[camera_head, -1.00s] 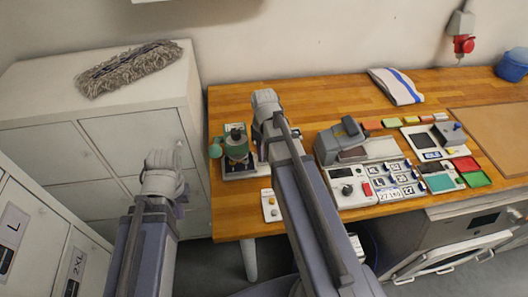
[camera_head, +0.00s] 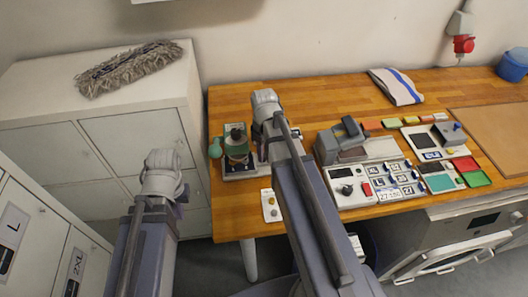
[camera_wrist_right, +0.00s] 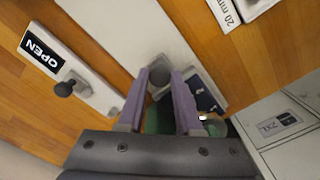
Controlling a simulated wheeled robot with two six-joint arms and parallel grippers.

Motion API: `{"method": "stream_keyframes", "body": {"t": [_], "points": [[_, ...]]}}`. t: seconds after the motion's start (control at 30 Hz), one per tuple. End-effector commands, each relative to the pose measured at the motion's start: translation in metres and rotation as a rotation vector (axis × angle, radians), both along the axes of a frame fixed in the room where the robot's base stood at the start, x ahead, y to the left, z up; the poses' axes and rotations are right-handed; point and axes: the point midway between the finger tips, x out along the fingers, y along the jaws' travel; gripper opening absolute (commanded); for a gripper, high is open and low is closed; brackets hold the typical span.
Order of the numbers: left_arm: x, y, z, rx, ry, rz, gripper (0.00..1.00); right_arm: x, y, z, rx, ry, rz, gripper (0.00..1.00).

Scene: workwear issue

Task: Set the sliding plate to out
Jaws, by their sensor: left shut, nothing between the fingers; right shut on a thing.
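A small press-like device (camera_head: 237,152) with a green part, a dark round top and a dark blue and white base stands at the table's left end. My right gripper (camera_head: 263,150) is at its right side. In the right wrist view the right gripper (camera_wrist_right: 161,75) has a grey round knob (camera_wrist_right: 159,78) between its fingertips and is shut on it. A green part (camera_wrist_right: 159,117) shows between the fingers. I cannot tell which part is the sliding plate; the fingers partly hide the device. My left gripper (camera_head: 163,178) is shut and empty, left of the table by the cabinet.
A plate marked OPEN (camera_wrist_right: 42,53) with a dark knob (camera_wrist_right: 66,88) lies nearby in the wrist view. A small white panel (camera_head: 270,206) is at the front edge. A grey machine (camera_head: 350,143) and label tiles stand right of my arm.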

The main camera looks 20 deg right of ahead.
Motion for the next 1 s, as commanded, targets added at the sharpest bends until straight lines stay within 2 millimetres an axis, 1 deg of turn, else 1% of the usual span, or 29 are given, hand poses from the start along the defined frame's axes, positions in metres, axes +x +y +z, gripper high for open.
{"method": "stream_keyframes", "body": {"t": [0.1, 0.17, 0.27, 0.5, 0.6, 0.7, 0.83, 1.0], "points": [[0.000, 0.000, 0.000, 0.000, 0.000, 0.000, 0.00, 0.000, -0.001, 0.000, 0.000, 0.000, 0.000, 0.00], [0.000, 0.000, 0.000, 0.000, 0.000, 0.000, 0.00, -0.001, -0.005, 0.000, 0.000, 0.000, -0.002, 0.00], [0.000, 0.000, 0.000, 0.000, 0.000, 0.000, 0.00, -0.006, -0.024, 0.000, 0.000, 0.000, -0.006, 0.00], [0.000, 0.000, 0.000, 0.000, 0.000, 0.000, 0.00, -0.022, -0.087, 0.000, -0.001, -0.001, -0.007, 0.00], [0.000, 0.000, 0.000, 0.000, 0.000, 0.000, 0.00, -0.027, -0.108, 0.000, -0.001, -0.001, -0.006, 0.00], [0.000, 0.000, 0.000, 0.000, 0.000, 0.000, 0.00, -0.031, -0.122, 0.000, -0.001, -0.001, -0.004, 0.00], [0.000, 0.000, 0.000, 0.000, 0.000, 0.000, 0.00, -0.033, -0.130, 0.000, -0.001, -0.001, -0.001, 0.00], [0.000, 0.000, 0.000, 0.000, 0.000, 0.000, 0.00, -0.034, -0.132, 0.000, -0.004, 0.000, -0.001, 0.00]]}}
